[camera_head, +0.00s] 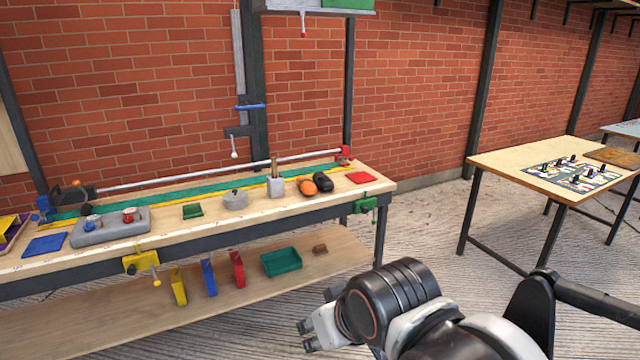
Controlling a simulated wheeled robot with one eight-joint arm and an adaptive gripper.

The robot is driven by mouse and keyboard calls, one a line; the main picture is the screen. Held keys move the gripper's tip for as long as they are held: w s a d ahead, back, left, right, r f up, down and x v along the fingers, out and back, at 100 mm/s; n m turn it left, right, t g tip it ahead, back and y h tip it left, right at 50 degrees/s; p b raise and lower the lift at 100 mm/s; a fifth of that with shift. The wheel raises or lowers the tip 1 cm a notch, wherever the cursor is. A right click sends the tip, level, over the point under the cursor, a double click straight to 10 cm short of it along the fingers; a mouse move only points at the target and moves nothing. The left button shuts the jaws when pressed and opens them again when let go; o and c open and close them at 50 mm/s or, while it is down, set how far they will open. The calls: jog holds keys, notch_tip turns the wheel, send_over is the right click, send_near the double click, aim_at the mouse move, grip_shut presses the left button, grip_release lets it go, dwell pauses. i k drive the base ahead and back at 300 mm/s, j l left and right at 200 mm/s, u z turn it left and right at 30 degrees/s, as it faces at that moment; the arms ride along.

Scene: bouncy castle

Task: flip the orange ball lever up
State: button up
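An orange rounded piece (309,188) sits on the long wooden workbench (350,194), touching or close beside a black rounded piece (322,182). I cannot tell whether the orange piece is a lever's ball. A smaller orange ball (77,183) shows on a dark fixture (72,193) at the bench's left end; any lever arm there is too small to make out. My gripper (305,336) is at the bottom centre, in front of the bench and well apart from both orange things. Its two fingertips stand apart with nothing between them.
The bench also holds a grey block with knobs (110,228), a grey round piece (235,200) and a silver rail (220,172). Its lower shelf carries coloured blocks and a green tray (281,261). Another table (500,164) stands right. Open floor (425,215) lies between them.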

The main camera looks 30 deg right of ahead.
aim_at(81, 188)
jog(key=i+j, duration=0.3)
jog(key=j, duration=0.2)
jog(key=i+j+z, duration=0.15)
jog(key=i+j, duration=0.15)
jog(key=j, duration=0.2)
jog(key=i+j, duration=0.25)
jog(key=j, duration=0.25)
jog(key=i+j+z, duration=0.15)
jog(key=i+j, duration=0.15)
jog(key=j, duration=0.25)
jog(key=i+j, duration=0.2)
jog(key=j, duration=0.35)
jog(key=i+j+z, duration=0.15)
jog(key=j, duration=0.4)
jog(key=i+j, duration=0.3)
jog(key=j, duration=0.3)
jog(key=i+j+z, duration=0.1)
jog(key=j, duration=0.5)
jog(key=j+u, duration=0.2)
jog(key=i+z, duration=0.25)
